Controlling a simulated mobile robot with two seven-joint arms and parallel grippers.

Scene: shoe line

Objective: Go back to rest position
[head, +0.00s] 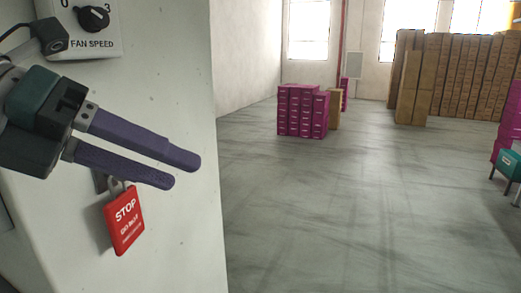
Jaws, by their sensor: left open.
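My left gripper (186,171) is at the left of the head view, in front of a white cabinet (185,235). Its two purple fingers point right and slightly down, with a narrow gap between them. I see nothing between the fingers. A red STOP tag with a padlock shape (124,220) hangs on the cabinet just below the gripper. A fan speed knob (93,18) on a white plate is above it. I cannot tell whether the fingers touch the cabinet. My right gripper is not in view.
Stacks of magenta boxes (301,112) stand on the grey floor (330,210) in the middle distance. Tall brown cartons (460,75) line the back right. A teal item on legs (508,165) is at the right edge. The floor between is clear.

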